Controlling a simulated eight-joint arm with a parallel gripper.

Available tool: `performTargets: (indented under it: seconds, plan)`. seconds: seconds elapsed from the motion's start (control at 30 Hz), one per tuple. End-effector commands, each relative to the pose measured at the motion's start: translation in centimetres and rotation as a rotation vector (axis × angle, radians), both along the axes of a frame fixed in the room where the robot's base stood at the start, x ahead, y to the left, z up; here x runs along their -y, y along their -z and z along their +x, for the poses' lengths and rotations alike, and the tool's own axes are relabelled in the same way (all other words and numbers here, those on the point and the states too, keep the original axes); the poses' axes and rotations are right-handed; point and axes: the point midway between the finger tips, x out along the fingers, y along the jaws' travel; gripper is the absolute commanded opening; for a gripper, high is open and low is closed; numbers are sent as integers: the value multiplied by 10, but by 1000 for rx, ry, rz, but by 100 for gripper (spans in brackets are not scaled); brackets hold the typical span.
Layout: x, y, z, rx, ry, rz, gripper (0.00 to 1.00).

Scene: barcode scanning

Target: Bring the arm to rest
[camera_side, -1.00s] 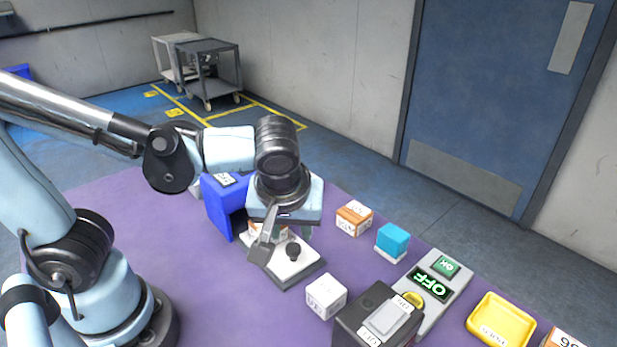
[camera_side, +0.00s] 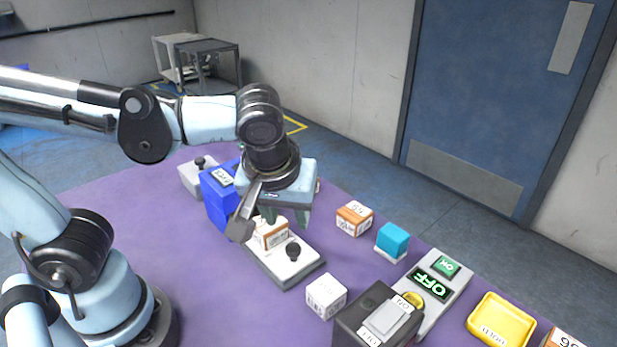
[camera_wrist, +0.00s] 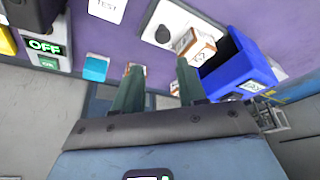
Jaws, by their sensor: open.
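My gripper (camera_side: 287,214) hangs over the purple table, above and just beyond an orange-and-white box. Its two dark green fingers point down, apart and empty. In the wrist view my gripper (camera_wrist: 160,80) shows a wide gap between its fingers. The orange-and-white box (camera_side: 268,235) rests on the white plate with a black knob (camera_side: 290,262). In the wrist view this box (camera_wrist: 196,45) lies beside the right finger, next to the blue bin. It looks apart from the fingers.
The blue bin (camera_side: 218,198) stands behind the plate. Another orange-and-white box (camera_side: 354,218), a cyan block (camera_side: 392,241), a white box (camera_side: 326,296), a panel reading OFF (camera_side: 433,283), a dark switch box (camera_side: 375,320) and a yellow tray (camera_side: 500,318) stand to the right. Purple table is clear at front left.

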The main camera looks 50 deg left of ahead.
Motion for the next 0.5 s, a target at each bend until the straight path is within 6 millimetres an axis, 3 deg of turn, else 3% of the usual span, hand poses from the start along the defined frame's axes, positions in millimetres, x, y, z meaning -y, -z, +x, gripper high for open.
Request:
performTargets:
  seconds: [0.23,0.5]
  plan:
    - [-39,10,11,62,320,-38,41]
    - [-72,10,20,203,587,48,41]
